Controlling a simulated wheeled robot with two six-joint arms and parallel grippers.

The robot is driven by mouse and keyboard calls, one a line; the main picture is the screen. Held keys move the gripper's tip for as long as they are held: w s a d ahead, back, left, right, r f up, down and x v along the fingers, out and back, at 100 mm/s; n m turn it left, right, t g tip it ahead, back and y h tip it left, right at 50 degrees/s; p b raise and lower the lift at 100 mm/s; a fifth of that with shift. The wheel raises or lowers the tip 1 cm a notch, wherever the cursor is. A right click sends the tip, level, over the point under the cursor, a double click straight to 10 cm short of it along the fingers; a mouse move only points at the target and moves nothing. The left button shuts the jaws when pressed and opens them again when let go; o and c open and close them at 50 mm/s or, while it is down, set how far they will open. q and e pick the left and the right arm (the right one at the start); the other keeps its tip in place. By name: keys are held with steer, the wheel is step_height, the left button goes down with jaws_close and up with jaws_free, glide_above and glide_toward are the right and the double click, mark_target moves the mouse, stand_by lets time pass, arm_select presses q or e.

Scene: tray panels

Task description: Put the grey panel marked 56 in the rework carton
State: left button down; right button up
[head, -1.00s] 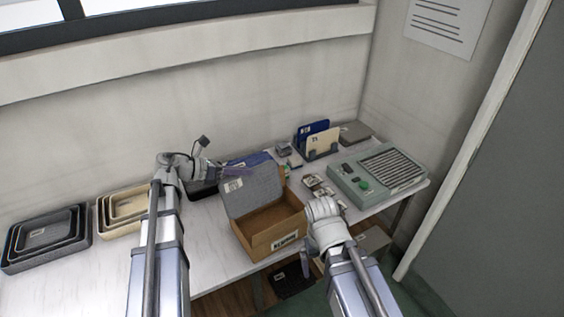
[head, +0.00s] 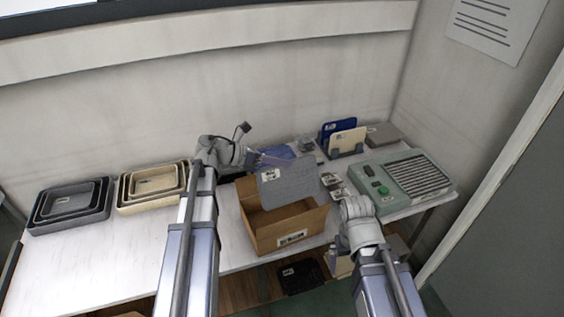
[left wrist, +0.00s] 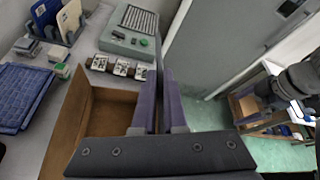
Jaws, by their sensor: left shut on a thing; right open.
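The grey panel (head: 290,184) has a small white label, too small to read here. It stands tilted over the opening of the brown carton (head: 262,239), hiding part of its back; I cannot tell how far its lower edge is inside. My left gripper (head: 262,160) is shut on the panel's upper left part.
Nested dark trays (head: 70,207) and cream trays (head: 150,188) stand at left. A rack (head: 344,150) with blue and cream panels and a green-grey device (head: 402,180) are at right. Blue panels (head: 270,155) lie behind the carton.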

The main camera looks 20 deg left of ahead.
arm_select(q)
step_height(320, 180, down, 22)
steer(key=b, duration=2.1)
steer(key=shift+r, duration=0.2)
steer(key=shift+f+b, duration=0.7)
stand_by(0.4)
steer(key=c, duration=0.9)
jaws_free()
steer(key=p+v, duration=0.3)
steer(key=v, duration=0.4)
steer(key=shift+s+a+r, duration=0.2)
steer(key=shift+a, duration=0.1)
steer(key=shift+r, duration=0.1)
